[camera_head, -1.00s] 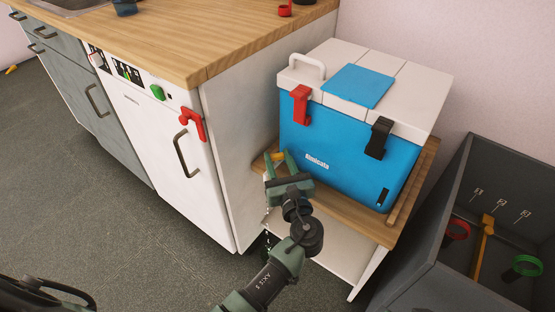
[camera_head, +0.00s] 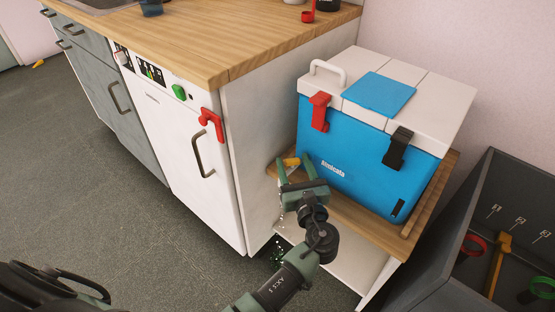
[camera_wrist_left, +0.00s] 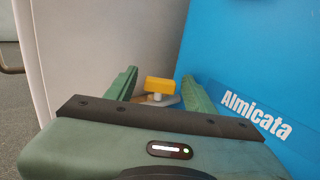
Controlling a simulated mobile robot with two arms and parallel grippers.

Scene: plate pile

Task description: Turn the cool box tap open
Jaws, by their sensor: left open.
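The blue cool box (camera_head: 350,165) with a white lid stands on a low wooden-topped stand. The tap's yellow handle (camera_head: 291,162) shows at the box's left lower side. In the left wrist view the yellow handle (camera_wrist_left: 160,86) lies crosswise on a pale stem, between my fingers. My left gripper (camera_head: 294,160) is open, with one green finger on each side of the handle. I see gaps between handle and fingers in the wrist view. The tap's lower part is hidden by my gripper. My right gripper is not in view.
A white dishwasher (camera_head: 180,150) under a wooden counter (camera_head: 220,50) stands close on the left. The box's right finger-side wall is close. A grey bin (camera_head: 480,215) with coloured handles stands right. Small pale specks (camera_head: 278,250) show below the gripper.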

